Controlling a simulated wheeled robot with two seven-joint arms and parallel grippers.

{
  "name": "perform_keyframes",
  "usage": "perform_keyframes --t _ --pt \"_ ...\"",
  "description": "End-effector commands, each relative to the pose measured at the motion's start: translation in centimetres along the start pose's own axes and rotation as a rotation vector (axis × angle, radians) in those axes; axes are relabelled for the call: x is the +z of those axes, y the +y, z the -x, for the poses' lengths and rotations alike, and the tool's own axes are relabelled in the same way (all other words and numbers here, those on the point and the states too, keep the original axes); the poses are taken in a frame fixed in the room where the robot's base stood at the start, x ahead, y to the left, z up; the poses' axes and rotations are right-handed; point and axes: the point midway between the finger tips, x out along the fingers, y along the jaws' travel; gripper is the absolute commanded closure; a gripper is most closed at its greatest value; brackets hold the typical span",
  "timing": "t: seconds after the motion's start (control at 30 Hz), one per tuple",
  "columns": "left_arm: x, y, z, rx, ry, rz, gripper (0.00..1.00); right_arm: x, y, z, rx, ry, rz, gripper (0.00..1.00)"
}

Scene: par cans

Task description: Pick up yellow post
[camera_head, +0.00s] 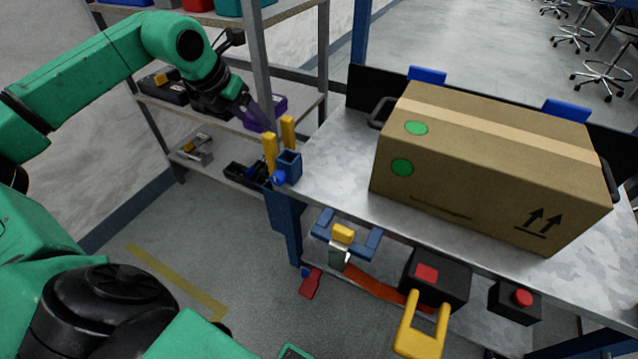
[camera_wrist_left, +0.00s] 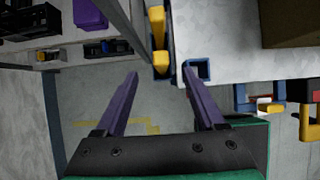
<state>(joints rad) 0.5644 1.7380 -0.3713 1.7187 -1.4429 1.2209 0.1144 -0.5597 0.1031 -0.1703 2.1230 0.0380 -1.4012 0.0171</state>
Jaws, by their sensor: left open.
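Two yellow posts stand close together at the left corner of the metal table, the nearer post (camera_head: 270,153) beside a small blue square holder (camera_head: 288,166) and the farther post (camera_head: 288,131) behind it. In the left wrist view the nearer post (camera_wrist_left: 161,62) and farther post (camera_wrist_left: 157,24) line up ahead of the gap between my fingers. My left gripper (camera_head: 264,116) is just up and left of the posts in the head view. Its purple fingers (camera_wrist_left: 160,74) are spread and hold nothing. I cannot tell whether a fingertip touches a post. My right gripper is not in view.
A large cardboard box (camera_head: 480,170) sits on the metal table (camera_head: 335,165). A shelf rack (camera_head: 225,135) with bins stands behind my left arm. A blue clamp (camera_head: 345,236) and a black box with a yellow handle (camera_head: 420,335) are along the table's front.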

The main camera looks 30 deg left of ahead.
Motion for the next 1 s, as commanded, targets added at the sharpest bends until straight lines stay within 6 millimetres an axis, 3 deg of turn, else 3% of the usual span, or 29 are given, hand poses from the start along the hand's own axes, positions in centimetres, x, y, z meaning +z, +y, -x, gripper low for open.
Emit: perform_keyframes --t 0.13,0.37,0.7,0.97,1.0 --pt "-0.1 0.2 -1.7 0.014 0.009 -0.008 0.29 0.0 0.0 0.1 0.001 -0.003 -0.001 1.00" --pt "-0.1 0.2 -7.6 0.011 0.006 -0.005 0.29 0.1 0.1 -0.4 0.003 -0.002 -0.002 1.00" --pt "-0.6 -0.2 -13.2 0.011 0.005 -0.003 0.29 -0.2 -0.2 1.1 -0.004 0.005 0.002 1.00" --pt "-0.5 0.0 -14.2 0.014 0.005 -0.005 0.29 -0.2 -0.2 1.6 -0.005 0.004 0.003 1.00" --pt "-0.5 0.0 -14.2 0.014 0.005 -0.005 0.32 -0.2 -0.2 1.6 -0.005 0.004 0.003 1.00"
